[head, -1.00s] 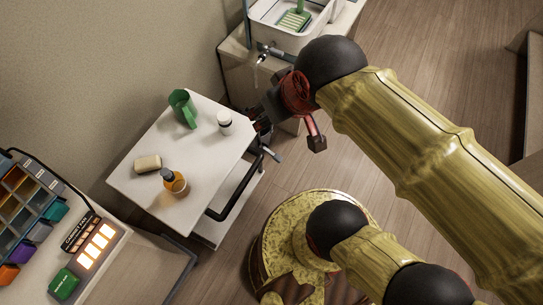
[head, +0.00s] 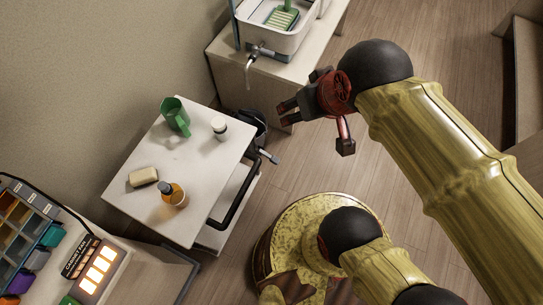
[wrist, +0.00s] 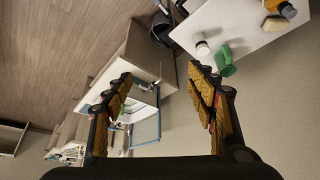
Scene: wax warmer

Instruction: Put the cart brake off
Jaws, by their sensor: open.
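The cart (head: 165,205) has a white top and a black push handle (head: 234,200) on its right side. A short dark lever with a pale tip (head: 270,157) sticks out by the cart's back right corner; it may be the brake, but I cannot read its setting. My gripper (head: 284,112) is open and empty, up and right of the lever and apart from the cart. In the wrist view my open fingers (wrist: 160,72) frame the sink cabinet, and the white cart top (wrist: 235,22) is at the upper right.
A green jug (head: 175,117), white jar (head: 219,128), soap-like block (head: 143,177) and amber bottle (head: 172,193) stand on the cart. A sink (head: 268,45) with a tap is behind. A dark bin (head: 256,124) stands by the cart. Open floor lies to the right.

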